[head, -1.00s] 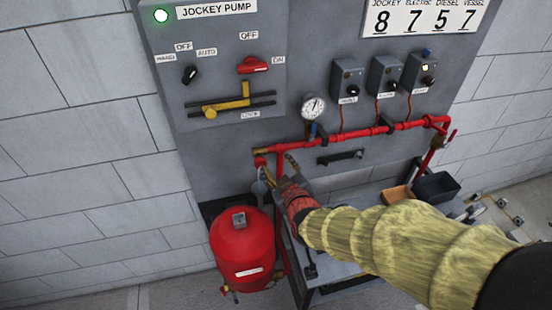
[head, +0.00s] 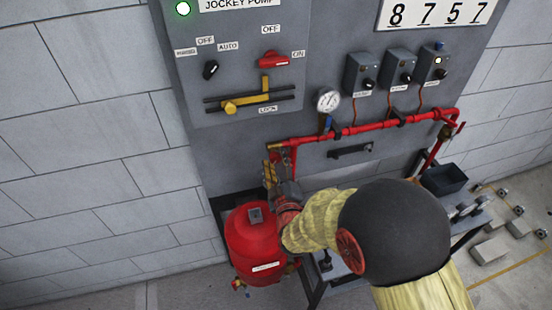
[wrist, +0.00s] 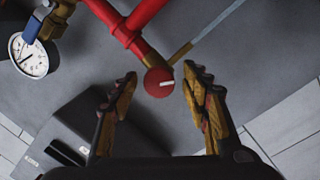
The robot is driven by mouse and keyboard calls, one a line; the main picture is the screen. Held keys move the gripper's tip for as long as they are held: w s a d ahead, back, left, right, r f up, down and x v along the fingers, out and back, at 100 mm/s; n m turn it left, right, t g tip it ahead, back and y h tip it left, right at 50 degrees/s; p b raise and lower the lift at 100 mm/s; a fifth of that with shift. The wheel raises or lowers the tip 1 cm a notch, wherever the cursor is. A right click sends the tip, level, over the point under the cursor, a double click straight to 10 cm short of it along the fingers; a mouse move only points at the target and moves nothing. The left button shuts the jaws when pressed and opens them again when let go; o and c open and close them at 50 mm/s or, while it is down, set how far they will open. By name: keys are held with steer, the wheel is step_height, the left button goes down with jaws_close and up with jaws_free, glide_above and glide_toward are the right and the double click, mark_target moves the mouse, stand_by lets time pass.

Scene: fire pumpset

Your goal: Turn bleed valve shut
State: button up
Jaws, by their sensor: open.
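A round red knob (wrist: 159,82) with a white mark sits at the end of a red pipe in the wrist view. It looks like the bleed valve, though no label shows. My gripper (wrist: 160,79) is open, with one finger on each side of the knob and gaps between. In the head view my gripper (head: 270,172) is at the left end of the red pipe (head: 370,127), just above the red tank (head: 254,245). The knob cannot be made out clearly there.
A pressure gauge (head: 327,100) with a blue fitting stands on the pipe, and the gauge also shows in the wrist view (wrist: 30,55). A grey panel (head: 225,160) is behind. A black bin (head: 444,180) is at right.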

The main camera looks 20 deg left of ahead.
steer(key=shift+x, duration=0.85)
steer(key=shift+c, duration=1.4)
steer(key=c, duration=0.8)
steer(key=shift+c, duration=0.4)
